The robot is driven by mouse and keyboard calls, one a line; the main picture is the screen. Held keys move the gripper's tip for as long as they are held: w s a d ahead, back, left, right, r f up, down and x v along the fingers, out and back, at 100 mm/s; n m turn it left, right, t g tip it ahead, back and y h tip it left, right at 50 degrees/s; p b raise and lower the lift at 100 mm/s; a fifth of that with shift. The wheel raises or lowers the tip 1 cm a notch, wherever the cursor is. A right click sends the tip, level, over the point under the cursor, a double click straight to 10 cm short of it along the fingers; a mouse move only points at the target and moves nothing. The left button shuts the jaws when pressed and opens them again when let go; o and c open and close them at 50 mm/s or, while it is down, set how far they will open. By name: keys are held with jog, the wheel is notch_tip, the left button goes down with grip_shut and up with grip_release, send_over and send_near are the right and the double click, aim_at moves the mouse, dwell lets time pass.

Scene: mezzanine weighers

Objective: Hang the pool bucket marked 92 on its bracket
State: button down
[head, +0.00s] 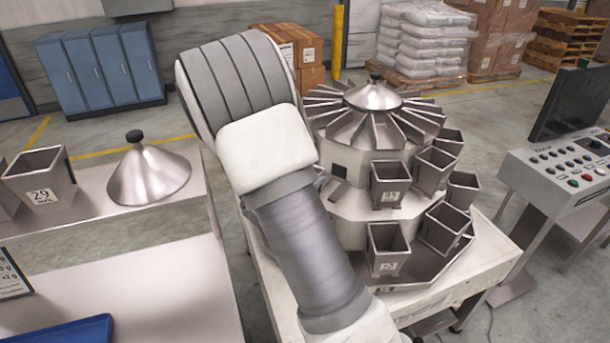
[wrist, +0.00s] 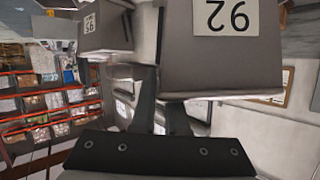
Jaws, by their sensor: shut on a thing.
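The pool bucket marked 92 (wrist: 225,62) is a grey metal bucket with a white label, close up and upside down in the wrist view. My gripper (wrist: 160,98) is shut on it; the exact grip point is partly hidden. In the head view my arm hides the gripper and bucket 92. The multihead weigher (head: 375,97) stands right of my arm, with upper buckets (head: 390,184) and lower buckets (head: 387,248) around its body. A small dark fitting (head: 338,170) shows on the weigher's bare side beside my arm; I cannot tell whether it is a bracket.
A bench (head: 95,228) at left holds a bucket marked 29 (head: 40,180) and a metal cone (head: 148,175). A control console (head: 570,175) with a monitor stands at right. Another labelled bucket (wrist: 103,28) is near bucket 92 in the wrist view.

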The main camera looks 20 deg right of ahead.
jog(key=shift+d, duration=0.35)
jog(key=d+r+b+x, duration=0.1)
jog(key=b+x, duration=0.4)
jog(key=x, duration=1.1)
jog(key=shift+s, duration=0.25)
jog(key=shift+f+b, duration=0.35)
jog(key=shift+b, duration=0.1)
jog(key=c, duration=0.9)
grip_release()
jog(key=shift+a, duration=0.1)
jog(key=shift+o, duration=0.2)
jog(key=shift+s+f, duration=0.1)
